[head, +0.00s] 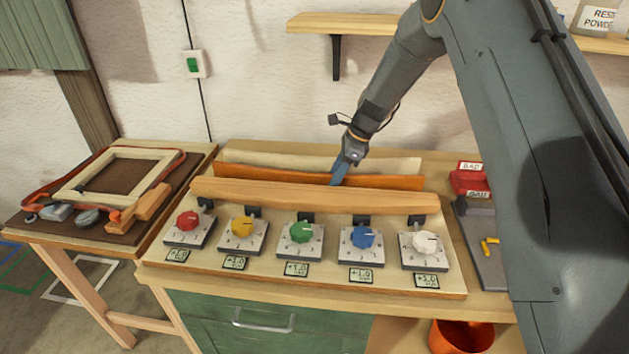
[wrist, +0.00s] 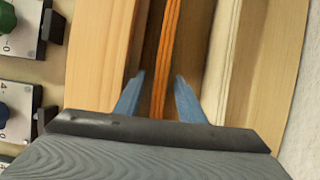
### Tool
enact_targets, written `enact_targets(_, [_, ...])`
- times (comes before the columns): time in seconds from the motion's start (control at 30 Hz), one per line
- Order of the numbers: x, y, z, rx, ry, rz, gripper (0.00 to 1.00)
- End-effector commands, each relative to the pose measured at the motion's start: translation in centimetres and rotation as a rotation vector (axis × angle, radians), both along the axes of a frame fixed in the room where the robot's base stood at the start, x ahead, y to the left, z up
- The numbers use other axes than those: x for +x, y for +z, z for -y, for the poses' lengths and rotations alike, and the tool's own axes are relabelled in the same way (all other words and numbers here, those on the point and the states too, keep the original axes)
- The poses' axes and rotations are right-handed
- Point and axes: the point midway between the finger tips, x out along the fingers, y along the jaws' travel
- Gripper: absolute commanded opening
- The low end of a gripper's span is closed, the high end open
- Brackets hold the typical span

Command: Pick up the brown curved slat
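The brown curved slat (head: 375,182) looks orange-brown and stands on edge on the bench, between a pale wooden piece in front and a cream strip behind. My gripper (head: 339,180) reaches down to it near its middle. In the wrist view the slat (wrist: 166,50) runs between the two blue fingertips of my gripper (wrist: 157,95). The fingers are apart, with gaps showing on both sides of the slat. The slat's lower edge is hidden, and the front piece hides part of its face in the head view.
The pale front piece (head: 300,196) stands close before the slat, behind a row of dial boxes (head: 301,240). The cream strip (head: 300,164) stands close behind. A side table (head: 48,228) with a frame is at left. Red boxes (head: 469,182) lie at right.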

Motion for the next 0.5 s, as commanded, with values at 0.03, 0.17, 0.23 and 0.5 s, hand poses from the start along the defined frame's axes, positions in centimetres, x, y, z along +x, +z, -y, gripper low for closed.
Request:
enact_targets(0.03, [-0.01,-0.1,0.0,0.0,0.0,0.0,0.36])
enact_targets(0.17, [-0.02,-0.29,0.01,0.0,0.0,-0.001,0.36])
enact_targets(0.23, [-0.02,-0.35,0.01,0.0,0.0,-0.001,0.36])
enact_targets(0.5, [-0.01,-0.35,0.01,0.0,0.0,0.0,0.36])
